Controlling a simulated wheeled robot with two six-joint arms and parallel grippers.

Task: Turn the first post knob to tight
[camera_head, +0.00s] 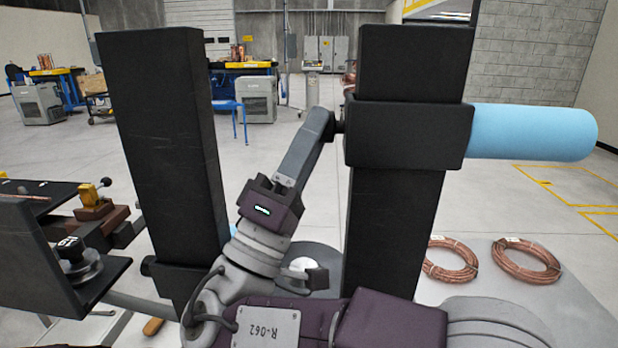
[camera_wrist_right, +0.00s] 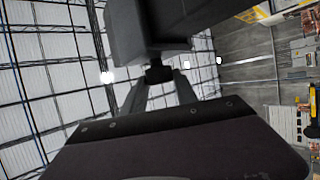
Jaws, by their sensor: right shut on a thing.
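Two black posts stand in the head view, a left post (camera_head: 160,130) and a right post (camera_head: 395,220). The right post carries a black collar (camera_head: 408,136) with a light blue cylinder (camera_head: 535,132) sticking out to the right. A small dark knob (camera_head: 339,127) sits on the collar's left side. My right gripper (camera_head: 328,125) is shut on this knob, its fingers reaching up from below left. In the right wrist view, the knob (camera_wrist_right: 158,74) sits between the fingertips, under the dark collar (camera_wrist_right: 150,30). My left gripper is not in view.
Another dark knob (camera_head: 149,266) shows low on the left post. A black bracket with a spool (camera_head: 78,262) stands at the far left. Two copper coils (camera_head: 525,260) lie at the lower right.

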